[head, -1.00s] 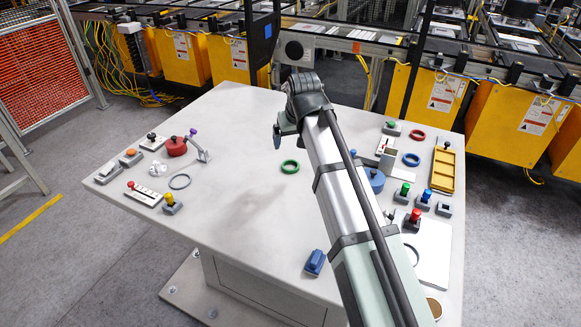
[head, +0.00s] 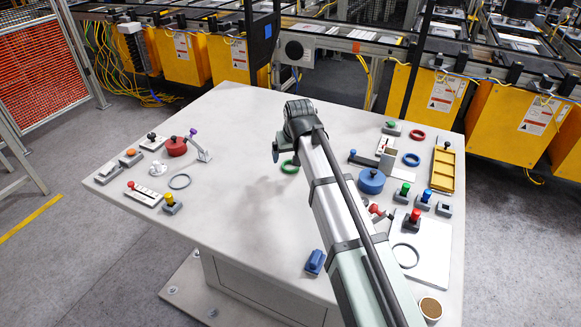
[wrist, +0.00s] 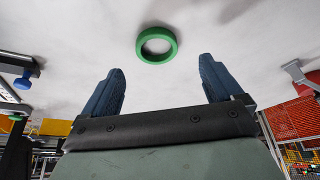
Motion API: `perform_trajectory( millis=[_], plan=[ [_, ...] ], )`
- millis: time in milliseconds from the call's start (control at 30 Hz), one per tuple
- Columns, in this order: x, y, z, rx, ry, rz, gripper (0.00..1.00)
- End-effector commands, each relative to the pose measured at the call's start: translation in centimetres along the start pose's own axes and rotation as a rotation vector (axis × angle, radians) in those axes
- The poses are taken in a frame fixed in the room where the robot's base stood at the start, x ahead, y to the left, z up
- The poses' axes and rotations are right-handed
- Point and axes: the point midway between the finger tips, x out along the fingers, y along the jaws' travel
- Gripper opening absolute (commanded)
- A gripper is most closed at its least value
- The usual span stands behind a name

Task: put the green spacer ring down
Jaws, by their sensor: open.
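The green spacer ring (wrist: 139,45) lies flat on the white table top in the wrist view, just beyond my fingertips. In the head view the ring (head: 289,167) is partly hidden behind the end of my arm. My gripper (wrist: 160,75) is open and empty, its two blue fingers spread wider than the ring. The ring does not touch either finger. In the head view the fingers are mostly hidden by my wrist.
A blue round part (head: 371,182), a red ring (head: 417,135), a blue ring (head: 411,160) and a yellow tray (head: 434,171) stand at the right. A red round part (head: 176,147) and a grey ring (head: 180,182) are at the left. The table's middle is mostly clear.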

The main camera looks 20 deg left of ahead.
Motion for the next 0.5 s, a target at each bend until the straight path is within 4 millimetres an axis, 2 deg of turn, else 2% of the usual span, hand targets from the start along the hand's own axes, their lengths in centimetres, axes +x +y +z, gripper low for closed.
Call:
perform_trajectory(
  millis=[500],
  plan=[
    [5.0, 0.4, 0.6, 0.000, -0.001, 0.000, 0.93]
  ],
)
